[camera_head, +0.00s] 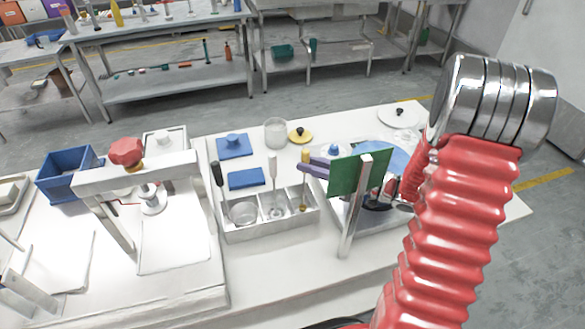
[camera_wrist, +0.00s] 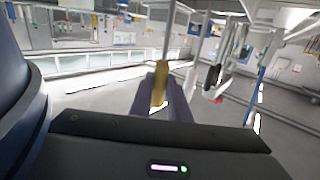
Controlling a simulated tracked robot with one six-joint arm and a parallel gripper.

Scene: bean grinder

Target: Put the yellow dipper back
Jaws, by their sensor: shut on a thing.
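The yellow dipper (camera_head: 305,155) is upright, its yellow handle at the top and its lower end at the right compartment of a grey three-part holder (camera_head: 268,229). I cannot tell whether its end rests on the bottom. My gripper (camera_head: 306,165) has purple fingers coming from the right, shut around the handle. In the wrist view the handle (camera_wrist: 160,85) sits between the purple fingertips (camera_wrist: 161,97). A black-handled dipper (camera_head: 217,174) stands in the left compartment, and a white-handled one (camera_head: 272,166) in the middle. The green board hides part of my wrist.
A green board (camera_head: 358,182) on a metal post (camera_head: 353,220) stands just right of the holder. Blue lids (camera_head: 247,179), a clear jar (camera_head: 276,133) and a yellow lid (camera_head: 300,136) lie behind it. A press with a red knob (camera_head: 126,151) stands left. The front table strip is clear.

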